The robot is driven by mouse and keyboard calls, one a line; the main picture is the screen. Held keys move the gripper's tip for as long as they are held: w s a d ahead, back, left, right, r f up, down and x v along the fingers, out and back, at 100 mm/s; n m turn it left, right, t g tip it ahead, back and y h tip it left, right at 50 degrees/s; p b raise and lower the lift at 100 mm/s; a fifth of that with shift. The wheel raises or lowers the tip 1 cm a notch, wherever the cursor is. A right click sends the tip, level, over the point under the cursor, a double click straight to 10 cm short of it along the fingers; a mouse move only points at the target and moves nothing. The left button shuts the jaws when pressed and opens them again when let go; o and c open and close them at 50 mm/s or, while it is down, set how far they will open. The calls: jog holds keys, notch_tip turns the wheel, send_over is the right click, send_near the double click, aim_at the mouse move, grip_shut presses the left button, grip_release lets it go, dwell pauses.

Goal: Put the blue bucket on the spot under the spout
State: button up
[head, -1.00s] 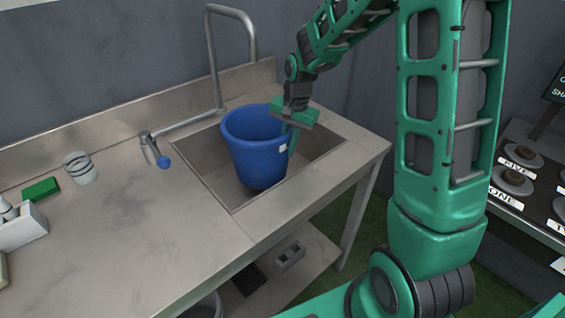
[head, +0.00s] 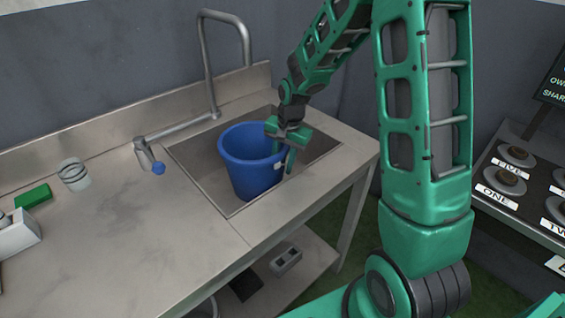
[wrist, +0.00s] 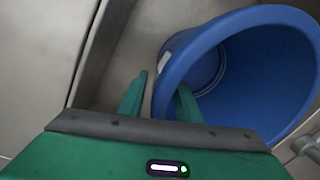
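The blue bucket (head: 250,170) stands upright in the sink basin (head: 204,158), and it also shows in the wrist view (wrist: 210,62). The spout (head: 247,45) arches up from a grey pipe; its open end appears above the bucket in the head view. My gripper (head: 284,152) is at the bucket's right rim. In the wrist view my gripper (wrist: 160,95) straddles the bucket wall, one finger inside and one outside. Space shows between the outer finger and the wall, so it looks open. The basin floor under the bucket is hidden.
A tap with a blue knob (head: 158,168) stands left of the basin. A cup (head: 74,174), a green block (head: 33,195) and a white holder (head: 16,233) are on the counter's left. A panel with labelled knobs (head: 505,178) stands at the right. The front counter is clear.

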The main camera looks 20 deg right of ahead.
jog(key=shift+r, duration=0.1)
notch_tip(320, 180, up, 12)
jog(key=s+d, duration=0.1)
jog(key=s+d+r+n, duration=0.1)
jog(key=s+d, duration=0.2)
jog(key=s, duration=0.7)
jog(key=s+d+r+n, duration=0.1)
jog(key=s+d, duration=0.3)
jog(key=s, duration=0.7)
jog(key=s+d+r+n+g, duration=0.1)
jog(key=s+d, duration=0.3)
jog(key=s, duration=0.7)
jog(key=shift+h, duration=0.4)
jog(key=shift+w+f, duration=0.25)
jog(key=shift+w, duration=0.35)
